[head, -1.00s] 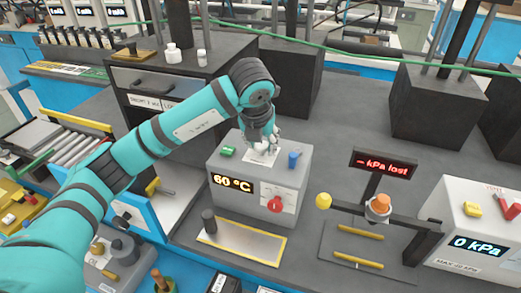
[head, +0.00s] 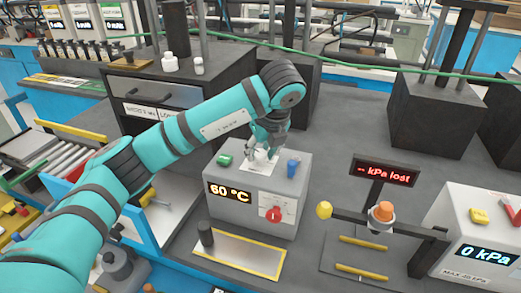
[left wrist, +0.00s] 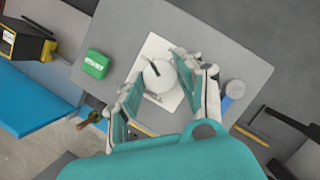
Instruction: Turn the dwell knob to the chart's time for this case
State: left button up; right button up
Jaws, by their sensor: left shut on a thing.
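The grey box (head: 258,215) shows 60 °C on its front display (head: 230,192). A white round knob (left wrist: 157,75) with a black pointer mark sits on a white card (left wrist: 150,48) on its top. My left gripper (head: 265,145) comes down from above, and in the left wrist view (left wrist: 162,78) its fingers are shut on the white knob. The pointer slants in the wrist picture; scale marks on the card are too small to read. A red knob (head: 274,214) is on the front of the box. My right gripper is not in view.
On the box top are a green button (left wrist: 96,63) and a blue cylinder (left wrist: 233,90). A yellow-edged plate (head: 240,252) lies in front. To the right stand a "kPa lost" sign (head: 385,171) and a gauge box (head: 485,250) reading 0 kPa.

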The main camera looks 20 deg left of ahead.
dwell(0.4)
pick_arm(q)
jog(key=o, duration=1.1)
jog(key=v, duration=1.2)
jog(key=shift+r, duration=0.1)
